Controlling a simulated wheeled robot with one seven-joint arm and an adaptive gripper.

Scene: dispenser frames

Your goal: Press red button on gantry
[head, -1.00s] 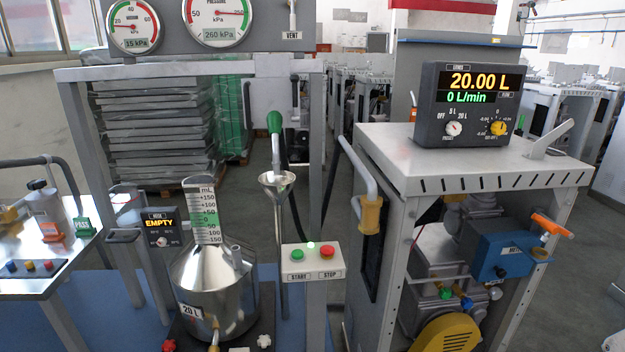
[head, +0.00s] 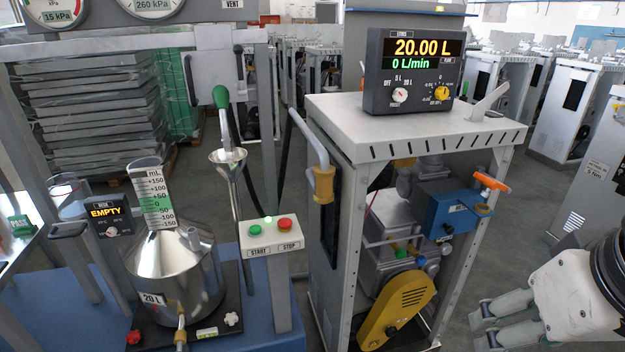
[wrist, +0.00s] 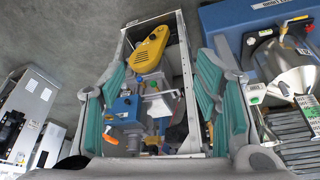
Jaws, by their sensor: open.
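The red STOP button (head: 285,224) sits on a small white panel (head: 271,240) on a post of the gantry frame (head: 200,40). A green START button (head: 255,230) is to its left, and a small lit lamp is between and above them. My gripper (head: 484,326) is at the lower right in the head view, well to the right of the panel, in front of the dispenser cabinet. In the wrist view my gripper (wrist: 163,55) is open and empty, its teal pads wide apart with the cabinet behind. I cannot make out the red button in the wrist view.
The dispenser cabinet (head: 440,138) with the display box (head: 415,72) stands between my gripper and the panel. A hose nozzle (head: 322,182) hangs on its left side. A steel 20 L measure (head: 175,275) stands left of the panel.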

